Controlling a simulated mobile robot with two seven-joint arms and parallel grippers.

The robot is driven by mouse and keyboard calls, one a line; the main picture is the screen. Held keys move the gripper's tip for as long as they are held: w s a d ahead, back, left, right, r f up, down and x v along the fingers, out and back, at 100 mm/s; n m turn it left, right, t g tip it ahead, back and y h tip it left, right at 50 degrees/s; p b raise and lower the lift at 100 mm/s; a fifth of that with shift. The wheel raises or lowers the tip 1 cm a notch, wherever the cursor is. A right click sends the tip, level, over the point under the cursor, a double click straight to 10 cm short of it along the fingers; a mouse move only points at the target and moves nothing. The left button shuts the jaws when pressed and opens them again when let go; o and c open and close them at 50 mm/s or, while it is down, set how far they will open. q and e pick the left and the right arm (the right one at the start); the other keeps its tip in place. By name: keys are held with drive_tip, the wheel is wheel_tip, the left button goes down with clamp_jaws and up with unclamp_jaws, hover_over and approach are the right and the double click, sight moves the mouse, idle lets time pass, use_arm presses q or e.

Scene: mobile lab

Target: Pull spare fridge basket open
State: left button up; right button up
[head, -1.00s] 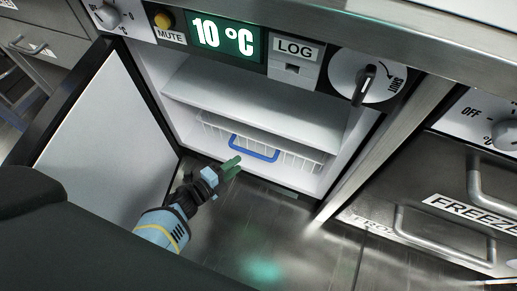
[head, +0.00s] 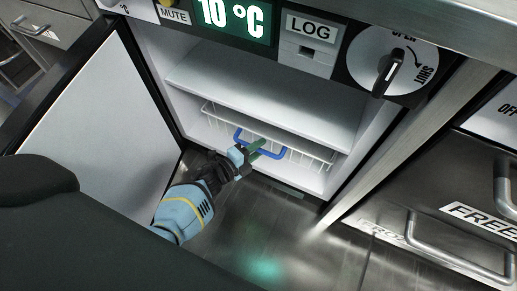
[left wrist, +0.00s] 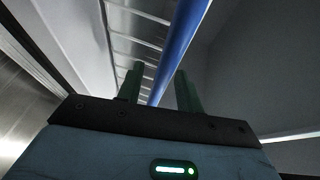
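The white wire basket (head: 311,161) sits low inside the open fridge, under a white shelf. Its blue handle (head: 277,155) is on the front side. My left gripper (head: 259,149) reaches in from the left, with its green fingers at the handle, partly covering it. In the left wrist view, the two green fingers (left wrist: 158,92) stand apart. The blue handle (left wrist: 182,40) runs between and beyond them, and I see no finger clamped on it. The basket's white wires (left wrist: 128,40) show behind. My right gripper is not in view.
The fridge door (head: 105,125) stands open at the left of my left arm. A white shelf (head: 265,95) is above the basket. A steel freezer front with bar handles (head: 455,255) stands at right. The metal floor in front is clear.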

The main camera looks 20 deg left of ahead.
use_arm(q)
drive_tip(key=shift+w+d, duration=0.1)
drive_tip(key=shift+w, duration=0.05)
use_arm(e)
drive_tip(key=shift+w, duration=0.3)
use_arm(q)
drive_tip(key=shift+c, duration=0.4)
drive_tip(key=shift+c, duration=1.1)
drive_tip(key=c, duration=0.5)
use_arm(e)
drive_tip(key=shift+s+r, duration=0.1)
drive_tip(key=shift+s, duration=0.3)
